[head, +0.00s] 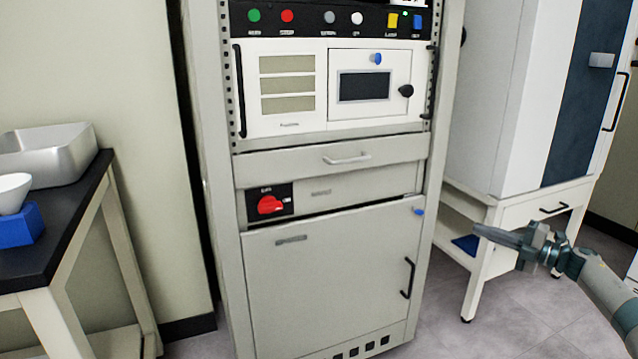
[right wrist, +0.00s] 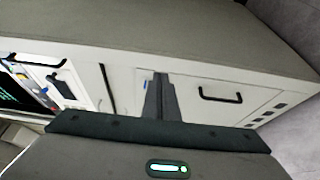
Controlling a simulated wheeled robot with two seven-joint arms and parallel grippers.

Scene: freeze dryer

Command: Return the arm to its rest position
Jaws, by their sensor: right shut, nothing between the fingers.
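My right gripper (head: 490,235) comes in from the right edge in the head view. It is shut and empty, and its fingers point left toward the cabinet. In the right wrist view the closed fingers (right wrist: 160,98) stand in front of the cabinet's lower door. A gap shows between the gripper and the tall grey cabinet (head: 330,285) in the head view. My left gripper is in neither view.
The cabinet has a door handle (head: 408,278) and a red rotary switch (head: 271,204). A white unit on a stand (head: 535,212) is behind the gripper. A black-topped table (head: 75,210) with a metal tray (head: 50,152) stands at left. Grey floor (head: 500,325) lies open below the gripper.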

